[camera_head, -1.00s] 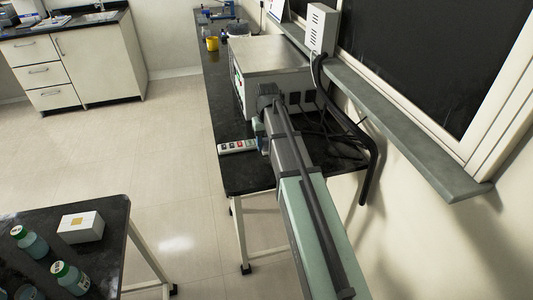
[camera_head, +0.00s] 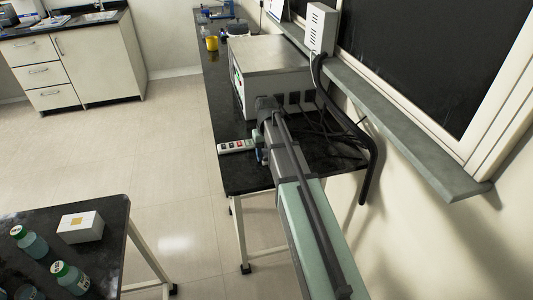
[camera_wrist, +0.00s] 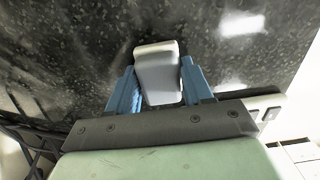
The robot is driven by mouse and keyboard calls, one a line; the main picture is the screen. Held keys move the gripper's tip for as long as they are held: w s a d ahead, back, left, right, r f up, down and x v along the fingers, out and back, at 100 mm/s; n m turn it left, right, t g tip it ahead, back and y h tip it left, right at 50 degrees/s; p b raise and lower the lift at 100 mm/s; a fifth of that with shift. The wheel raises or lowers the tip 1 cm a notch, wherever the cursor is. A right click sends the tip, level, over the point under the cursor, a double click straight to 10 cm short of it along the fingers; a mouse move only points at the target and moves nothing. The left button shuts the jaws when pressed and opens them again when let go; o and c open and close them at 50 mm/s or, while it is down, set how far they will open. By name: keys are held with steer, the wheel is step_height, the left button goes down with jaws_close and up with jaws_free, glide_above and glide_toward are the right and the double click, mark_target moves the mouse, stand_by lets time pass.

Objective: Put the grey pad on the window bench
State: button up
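The pale grey pad (camera_wrist: 157,70) shows in the wrist view as a small rounded block between the two blue fingers of my gripper (camera_wrist: 160,80). A narrow gap seems to show beside the pad, and I see no firm grip on it. Dark speckled bench top (camera_wrist: 80,60) lies behind the pad; whether the pad touches it is unclear. In the head view my gripper (camera_head: 262,150) is low over the near end of the black window bench (camera_head: 240,178), mostly hidden by my arm. The pad is hidden in that view.
A metal instrument box (camera_head: 268,62) stands on the bench just beyond my gripper. A power strip (camera_head: 237,147) lies at the left edge, and black cables (camera_head: 325,140) lie to the right. A sill (camera_head: 430,155) juts out at right. A side table (camera_head: 112,225) holds bottles and a white box.

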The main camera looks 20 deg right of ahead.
mark_target(267, 152)
steer(key=o, duration=0.4)
steer(key=shift+r, duration=0.1)
step_height(267, 152, up, 12)
stand_by(0.6)
